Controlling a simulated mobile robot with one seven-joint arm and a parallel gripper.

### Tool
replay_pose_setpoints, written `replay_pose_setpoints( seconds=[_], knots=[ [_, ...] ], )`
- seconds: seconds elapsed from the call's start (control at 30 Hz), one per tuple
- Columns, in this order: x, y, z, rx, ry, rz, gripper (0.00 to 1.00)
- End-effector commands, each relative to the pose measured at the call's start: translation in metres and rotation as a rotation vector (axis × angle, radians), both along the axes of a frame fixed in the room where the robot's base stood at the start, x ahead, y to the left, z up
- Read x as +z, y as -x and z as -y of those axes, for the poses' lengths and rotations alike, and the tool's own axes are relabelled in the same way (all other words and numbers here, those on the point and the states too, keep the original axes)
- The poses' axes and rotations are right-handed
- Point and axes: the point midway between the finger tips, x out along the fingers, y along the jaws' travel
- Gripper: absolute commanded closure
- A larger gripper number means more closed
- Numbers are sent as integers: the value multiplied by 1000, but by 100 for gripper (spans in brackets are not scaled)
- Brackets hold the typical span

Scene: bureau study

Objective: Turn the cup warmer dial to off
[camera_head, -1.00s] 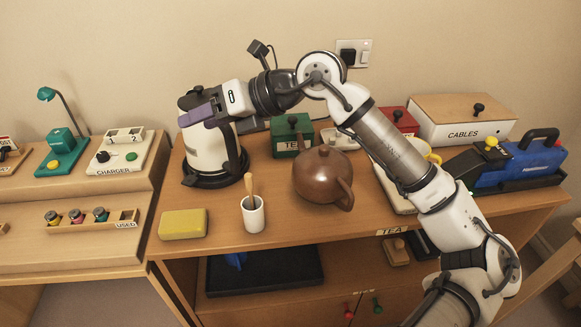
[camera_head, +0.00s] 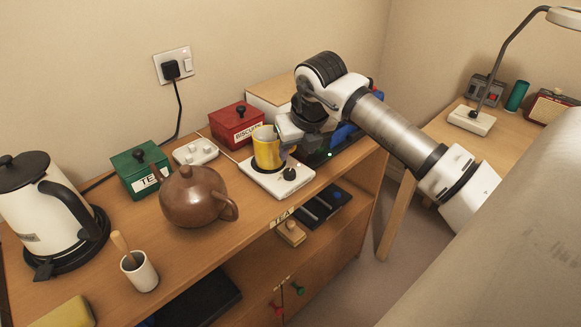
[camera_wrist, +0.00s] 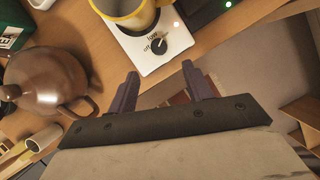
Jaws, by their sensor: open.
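The cup warmer (camera_head: 292,188) is a flat white plate near the front edge of the shelf top, with a black dial (camera_head: 289,174) at its front. In the wrist view the dial (camera_wrist: 159,46) has small lettering beside it, partly readable as "off" and "low". A yellow mug (camera_head: 267,148) stands on the warmer, and it also shows in the wrist view (camera_wrist: 128,12). My gripper (camera_wrist: 160,84) is open and empty, its two purple fingers apart. The dial lies beyond the fingertips, roughly between them in that picture, untouched. In the head view the fingers are mostly hidden.
A brown teapot (camera_head: 193,197) stands left of the warmer. A blue tool case (camera_head: 345,135) lies to the right. Open space lies in front of the shelf edge.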

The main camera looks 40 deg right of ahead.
Motion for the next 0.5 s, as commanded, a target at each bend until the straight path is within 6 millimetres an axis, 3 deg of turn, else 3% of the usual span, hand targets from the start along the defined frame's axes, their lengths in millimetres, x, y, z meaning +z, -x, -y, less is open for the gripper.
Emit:
replay_pose_setpoints(
  seconds=[0.3, 0.5],
  knots=[
    [-61, -25, 6, 3, -3, 0, 50],
    [-83, -34, 9, 2, -3, 2, 50]
  ],
)
